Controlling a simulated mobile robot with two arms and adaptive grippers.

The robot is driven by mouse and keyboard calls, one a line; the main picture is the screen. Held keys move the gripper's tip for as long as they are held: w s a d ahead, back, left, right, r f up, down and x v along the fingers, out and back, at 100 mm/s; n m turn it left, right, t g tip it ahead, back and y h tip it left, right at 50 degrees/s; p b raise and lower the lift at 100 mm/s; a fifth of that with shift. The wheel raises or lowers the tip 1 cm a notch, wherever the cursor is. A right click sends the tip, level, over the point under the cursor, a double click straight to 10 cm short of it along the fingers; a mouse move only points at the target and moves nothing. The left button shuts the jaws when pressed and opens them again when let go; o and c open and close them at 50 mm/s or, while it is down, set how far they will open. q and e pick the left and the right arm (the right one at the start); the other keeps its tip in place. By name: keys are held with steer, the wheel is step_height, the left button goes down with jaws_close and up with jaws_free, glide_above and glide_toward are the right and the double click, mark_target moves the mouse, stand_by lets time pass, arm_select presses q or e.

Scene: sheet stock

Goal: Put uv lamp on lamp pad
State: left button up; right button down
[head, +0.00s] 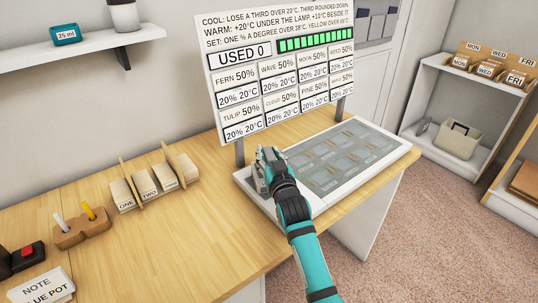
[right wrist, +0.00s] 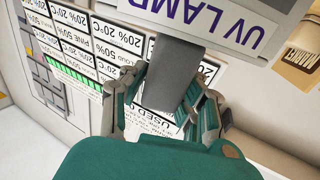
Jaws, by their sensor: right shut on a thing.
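My right gripper (head: 268,158) is over the left end of a white tray (head: 388,153) on the wooden counter. In the right wrist view its fingers (right wrist: 170,105) are shut on the grey stem of the UV lamp (right wrist: 172,72). The lamp's white label plate (right wrist: 215,28) reads "UV LAMP" upside down there. In the head view the gripper mostly hides the lamp. No pad marked as the lamp pad can be read; I cannot tell whether the lamp touches anything below. My left gripper is not in view.
A sign board (head: 275,75) on posts stands behind the tray. A dark panel (head: 350,160) with several cells fills most of the tray. A wooden rack (head: 157,183) with labelled packets and a pen block (head: 82,230) stand at left. The counter (head: 185,235) in front is clear.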

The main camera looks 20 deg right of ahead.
steer(key=shift+f, duration=0.1)
steer(key=c, duration=1)
jaws_free()
steer(key=s, duration=1.2)
steer(key=shift+a, duration=0.3)
